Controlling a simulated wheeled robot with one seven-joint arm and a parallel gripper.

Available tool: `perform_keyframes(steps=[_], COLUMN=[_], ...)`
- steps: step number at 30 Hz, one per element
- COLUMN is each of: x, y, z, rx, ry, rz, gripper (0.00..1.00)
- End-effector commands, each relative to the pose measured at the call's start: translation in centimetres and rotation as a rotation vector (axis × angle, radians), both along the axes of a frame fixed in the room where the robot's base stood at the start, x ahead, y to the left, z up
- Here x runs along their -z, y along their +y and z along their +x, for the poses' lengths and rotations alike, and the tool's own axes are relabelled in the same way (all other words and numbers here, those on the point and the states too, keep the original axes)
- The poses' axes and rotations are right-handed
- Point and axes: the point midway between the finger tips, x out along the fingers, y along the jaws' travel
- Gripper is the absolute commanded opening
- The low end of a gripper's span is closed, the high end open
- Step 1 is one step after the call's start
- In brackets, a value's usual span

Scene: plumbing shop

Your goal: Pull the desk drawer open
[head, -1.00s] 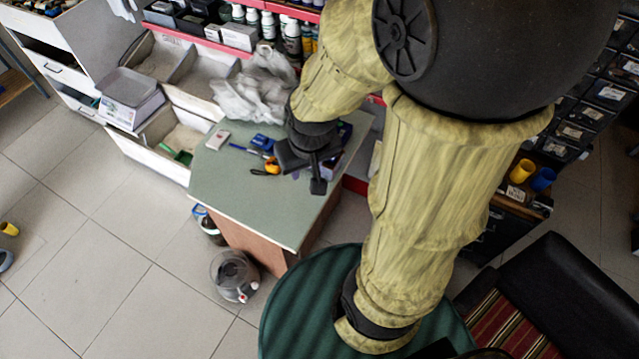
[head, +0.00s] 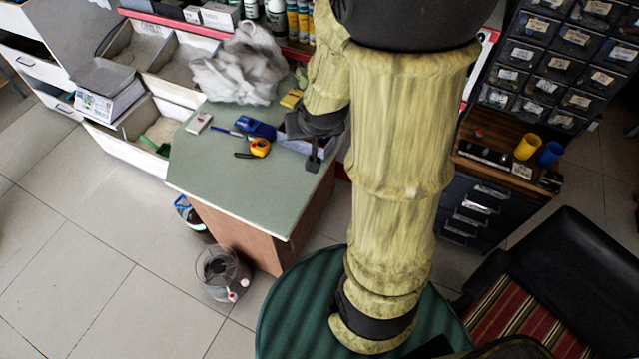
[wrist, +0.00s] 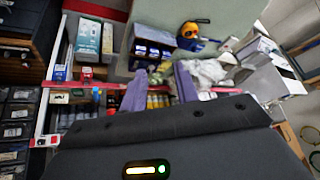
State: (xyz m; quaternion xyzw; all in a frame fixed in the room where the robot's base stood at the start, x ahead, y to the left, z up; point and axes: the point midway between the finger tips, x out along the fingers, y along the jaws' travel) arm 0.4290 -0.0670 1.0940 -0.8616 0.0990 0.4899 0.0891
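The desk has a green top (head: 215,170) and a reddish-brown side panel (head: 240,238). No drawer front shows on the sides of it that I see. A dark drawer unit (head: 470,212) with several silver handles stands to the right, behind my arm; its drawers look shut. My gripper (head: 313,160) hangs over the right end of the desk, by a small box, and touches no handle that I can see. In the wrist view its two purple-grey fingers (wrist: 160,84) stand apart with nothing clearly between them.
A tape measure (head: 260,148), a blue item (head: 256,129) and a crumpled plastic bag (head: 238,68) lie on the desk. A clear bin (head: 222,272) stands on the floor. A green round seat (head: 290,310) and a striped chair (head: 505,315) are near. Floor at left is free.

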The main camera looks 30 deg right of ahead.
Motion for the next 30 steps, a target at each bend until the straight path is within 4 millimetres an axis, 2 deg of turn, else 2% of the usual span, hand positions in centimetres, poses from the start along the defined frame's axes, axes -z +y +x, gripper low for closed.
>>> perform_keyframes(steps=[1, 15, 30], x=[2.9, 14.8, 27.1], y=[-0.7, -5.8, -9.8], z=[0.6, 5.6, 8.1], rx=[0.022, 0.178, 0.283], ry=[-0.025, -0.300, -0.552], rz=[0.008, 0.157, 0.446], gripper=[0.31, 0.31, 0.31])
